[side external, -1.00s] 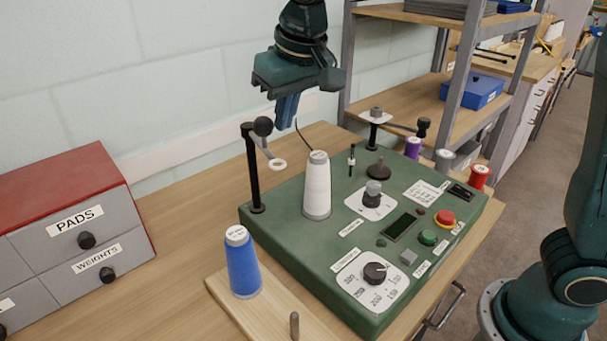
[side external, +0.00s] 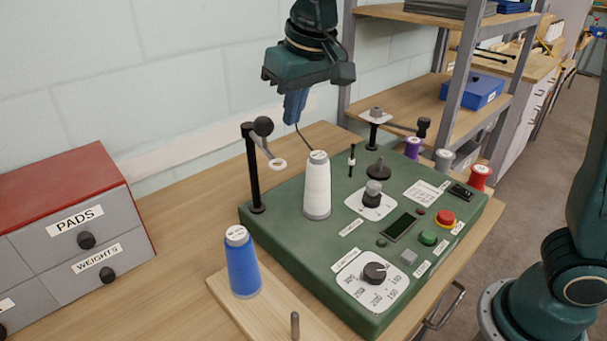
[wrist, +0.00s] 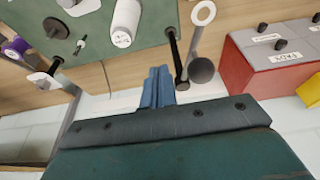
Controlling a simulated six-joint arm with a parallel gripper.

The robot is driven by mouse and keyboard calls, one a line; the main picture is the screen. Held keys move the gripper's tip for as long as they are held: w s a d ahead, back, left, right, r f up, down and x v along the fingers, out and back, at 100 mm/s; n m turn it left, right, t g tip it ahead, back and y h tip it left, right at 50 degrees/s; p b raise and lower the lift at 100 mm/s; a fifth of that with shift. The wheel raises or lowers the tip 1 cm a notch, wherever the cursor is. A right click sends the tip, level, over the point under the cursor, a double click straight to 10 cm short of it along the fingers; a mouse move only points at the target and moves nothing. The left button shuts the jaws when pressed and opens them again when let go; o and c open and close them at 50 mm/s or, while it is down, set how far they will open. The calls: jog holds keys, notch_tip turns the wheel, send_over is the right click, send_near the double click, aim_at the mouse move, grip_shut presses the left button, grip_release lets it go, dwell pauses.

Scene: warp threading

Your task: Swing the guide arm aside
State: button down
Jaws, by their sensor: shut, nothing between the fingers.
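The guide arm (side external: 268,149) is a thin grey bar with a white ring (side external: 277,164) at one end and a dark ball knob (side external: 263,126) at the other. It sits atop a black post (side external: 254,180) at the left back of the green machine. The ring hangs left of the white thread cone (side external: 317,190). In the wrist view the knob (wrist: 201,70) is right of my gripper (wrist: 158,70), and the ring (wrist: 203,13) is farther up. My gripper (side external: 292,120) is shut and empty, pointing down behind and right of the knob, apart from it.
The green machine (side external: 290,245) carries dials and buttons. A second dark post with a bar (side external: 395,126) stands at its far right corner. A blue cone (side external: 242,265) stands in front on a wooden board. A red-topped drawer box (side external: 75,210) is at left. A wall is behind.

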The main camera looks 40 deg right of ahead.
notch_tip(320, 180, up, 8)
jog(key=shift+f, duration=0.25)
dwell(0.9)
jog(key=s+d+f+t, duration=0.1)
jog(key=s+d+f, duration=0.2)
jog(key=s+d, duration=0.9)
jog(key=s+d+f+t, duration=0.1)
jog(key=s+d+f, duration=0.1)
jog(key=s+f, duration=0.7)
jog(key=s, duration=0.4)
